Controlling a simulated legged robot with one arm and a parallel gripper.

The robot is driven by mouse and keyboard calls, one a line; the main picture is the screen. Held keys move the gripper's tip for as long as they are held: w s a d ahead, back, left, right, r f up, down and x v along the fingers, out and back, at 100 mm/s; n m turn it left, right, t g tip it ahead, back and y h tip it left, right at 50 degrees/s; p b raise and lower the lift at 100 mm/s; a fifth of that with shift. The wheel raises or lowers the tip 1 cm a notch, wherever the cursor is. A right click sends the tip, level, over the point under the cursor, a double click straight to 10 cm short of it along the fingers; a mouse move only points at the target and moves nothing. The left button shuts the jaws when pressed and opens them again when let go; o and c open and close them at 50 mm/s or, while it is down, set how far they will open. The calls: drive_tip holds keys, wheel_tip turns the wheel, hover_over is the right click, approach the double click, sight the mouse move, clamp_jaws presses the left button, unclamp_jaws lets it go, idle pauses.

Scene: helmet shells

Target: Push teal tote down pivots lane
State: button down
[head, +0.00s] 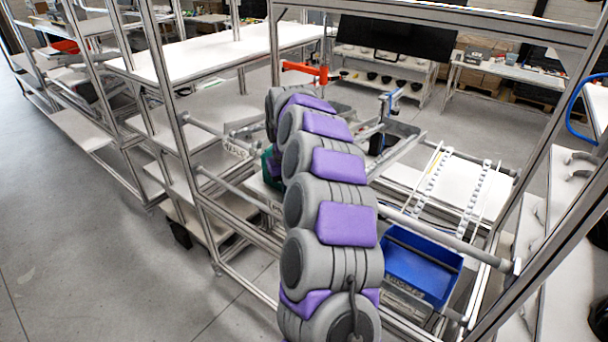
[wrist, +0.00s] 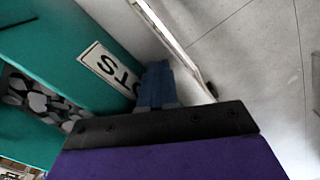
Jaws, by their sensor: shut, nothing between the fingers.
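The teal tote (wrist: 60,50) fills the left of the wrist view. A white label with black letters ending in "OTS" (wrist: 110,68) is on its wall, seen upside down. Grey rounded parts show through an opening in the wall. My gripper (wrist: 157,72) has its blue fingers together, with nothing between them. They are right beside the labelled wall; I cannot tell whether they touch it. In the head view only a sliver of the teal tote (head: 268,166) shows behind my arm, inside the rack. My gripper is hidden there.
A blue bin (head: 420,262) sits right of my arm in the rack. A rail lane with white rollers (head: 470,195) lies behind it. Rack posts and bars stand close on both sides. An orange clamp-like tool (head: 305,70) is at the back. Floor at left is clear.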

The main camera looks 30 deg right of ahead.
drive_tip(key=shift+w+d+p, duration=0.5)
drive_tip(key=shift+d+p, duration=0.35)
drive_tip(key=shift+d, duration=0.55)
drive_tip(key=shift+w+d+p, duration=0.5)
drive_tip(key=shift+d+p, duration=0.35)
drive_tip(key=shift+d, duration=0.6)
drive_tip(key=shift+w+d+p, duration=0.5)
drive_tip(key=shift+d+p, duration=0.35)
drive_tip(key=shift+d, duration=0.55)
wheel_tip(320, 180, up, 8)
drive_tip(key=s+a, duration=0.1)
drive_tip(key=a, duration=0.1)
drive_tip(key=shift+a+p, duration=0.4)
drive_tip(key=shift+p, duration=0.05)
